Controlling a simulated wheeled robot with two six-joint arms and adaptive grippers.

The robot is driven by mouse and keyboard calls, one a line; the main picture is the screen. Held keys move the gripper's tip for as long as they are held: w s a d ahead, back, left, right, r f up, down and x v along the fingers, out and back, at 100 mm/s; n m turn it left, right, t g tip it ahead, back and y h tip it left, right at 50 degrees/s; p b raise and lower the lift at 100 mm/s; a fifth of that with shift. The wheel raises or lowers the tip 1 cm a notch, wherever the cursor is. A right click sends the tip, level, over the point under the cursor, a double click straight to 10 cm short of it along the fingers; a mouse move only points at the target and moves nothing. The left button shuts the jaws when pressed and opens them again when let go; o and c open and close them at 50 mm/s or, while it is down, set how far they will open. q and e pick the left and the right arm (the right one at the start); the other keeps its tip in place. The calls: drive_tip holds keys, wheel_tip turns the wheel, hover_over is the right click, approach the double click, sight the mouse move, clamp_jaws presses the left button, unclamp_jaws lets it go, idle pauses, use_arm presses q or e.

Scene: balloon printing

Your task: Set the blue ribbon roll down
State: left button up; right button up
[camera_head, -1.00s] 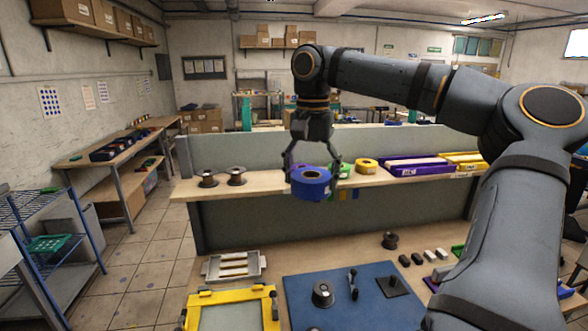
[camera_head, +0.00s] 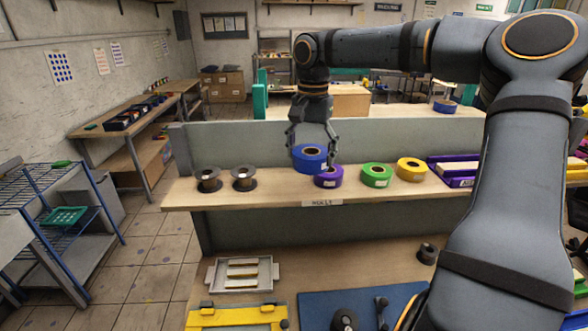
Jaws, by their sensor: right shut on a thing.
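The blue ribbon roll (camera_head: 309,163) is between the fingers of my right gripper (camera_head: 312,148), which points down and is shut on it. The roll is roughly level, over the back part of the wooden shelf (camera_head: 281,191). A purple roll (camera_head: 328,180) is just in front of it and overlaps its lower right edge in the picture. I cannot tell whether the blue roll's underside touches the shelf. My left gripper is out of view.
A green roll (camera_head: 377,180) and a yellow roll (camera_head: 411,173) stand to the right on the shelf. Two dark spools (camera_head: 208,180) (camera_head: 244,180) stand on the left. The shelf between the spools and the purple roll is clear. A grey partition (camera_head: 235,142) rises behind.

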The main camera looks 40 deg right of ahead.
sight(302, 146)
drive_tip(key=w, duration=0.1)
drive_tip(key=w+f+p, duration=0.1)
drive_tip(key=w, duration=0.1)
drive_tip(key=shift+w+d, duration=0.15)
drive_tip(key=shift+d, duration=0.05)
drive_tip(key=w+f, duration=0.1)
drive_tip(key=w+f+p, duration=0.1)
drive_tip(key=f, duration=0.1)
drive_tip(key=w+f+p, duration=0.1)
drive_tip(key=w+f, duration=0.1)
drive_tip(key=shift+a, duration=0.35)
drive_tip(key=shift+a+f, duration=0.15)
drive_tip(key=shift+f, duration=0.1)
drive_tip(key=shift+w+f, duration=0.1)
drive_tip(key=shift+f, duration=0.1)
drive_tip(key=f+p, duration=0.1)
drive_tip(key=f, duration=0.2)
drive_tip(key=shift+w+f+p, duration=0.2)
drive_tip(key=shift+p, duration=0.1)
drive_tip(key=shift+f, duration=0.2)
drive_tip(key=o, duration=0.9)
drive_tip(key=shift+s, duration=0.1)
drive_tip(key=shift+o, duration=1.2)
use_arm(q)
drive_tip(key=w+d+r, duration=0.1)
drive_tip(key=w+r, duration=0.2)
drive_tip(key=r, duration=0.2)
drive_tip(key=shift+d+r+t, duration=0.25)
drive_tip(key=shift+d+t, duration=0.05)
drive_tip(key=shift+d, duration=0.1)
